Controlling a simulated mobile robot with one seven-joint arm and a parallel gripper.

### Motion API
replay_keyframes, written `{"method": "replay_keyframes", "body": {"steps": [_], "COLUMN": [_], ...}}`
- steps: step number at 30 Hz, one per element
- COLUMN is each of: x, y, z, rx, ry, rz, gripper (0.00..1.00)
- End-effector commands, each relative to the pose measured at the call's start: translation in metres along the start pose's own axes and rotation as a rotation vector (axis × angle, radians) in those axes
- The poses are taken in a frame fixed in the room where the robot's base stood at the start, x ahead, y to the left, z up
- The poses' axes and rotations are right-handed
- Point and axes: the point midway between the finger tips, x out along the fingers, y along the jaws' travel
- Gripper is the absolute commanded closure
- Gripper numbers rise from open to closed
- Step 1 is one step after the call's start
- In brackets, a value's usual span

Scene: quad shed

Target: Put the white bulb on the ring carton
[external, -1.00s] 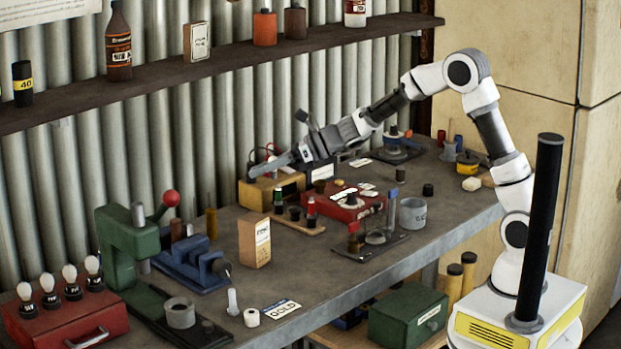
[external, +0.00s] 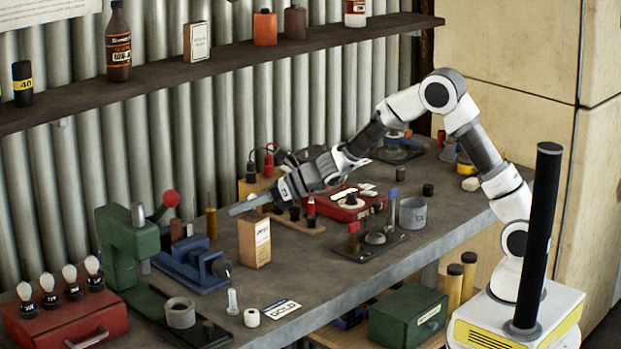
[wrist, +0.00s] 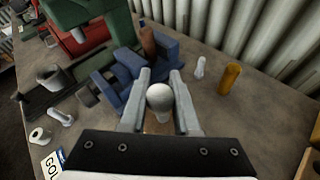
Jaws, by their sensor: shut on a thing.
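My gripper (external: 238,208) is at the left end of my arm, above and close to the tan ring carton (external: 256,245), which stands upright on the bench with a white label. In the wrist view, my gripper (wrist: 160,79) is shut on the white bulb (wrist: 159,96), its round white head showing between the two fingers. A small tan patch shows under the bulb there; I cannot tell for sure that it is the carton's top. The held bulb cannot be made out in the external view. Whether it touches the carton cannot be told.
A blue vise (external: 197,265) and green press (external: 130,245) stand left of the carton. An ochre cylinder (wrist: 229,78) and a small white piece (wrist: 198,67) stand by the wall. Several bulbs sit on a red case (external: 65,325). Bench in front of the carton is partly clear.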

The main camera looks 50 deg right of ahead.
Motion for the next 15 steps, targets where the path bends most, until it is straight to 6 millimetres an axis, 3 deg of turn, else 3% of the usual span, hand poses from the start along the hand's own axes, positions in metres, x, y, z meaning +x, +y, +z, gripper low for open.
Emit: {"method": "replay_keyframes", "body": {"steps": [4,5,9,15], "x": [0.0017,0.0016,0.0011,0.0011], "y": [-0.0008,-0.0006,-0.0004,-0.0004], "z": [-0.0042,-0.0037,-0.0027,-0.0027], "rx": [0.0,0.0,0.0,0.0], "ry": [0.0,0.0,0.0,0.0], "rz": [0.0,0.0,0.0,0.0], "gripper": [1.0,0.69,0.43,0.4]}}
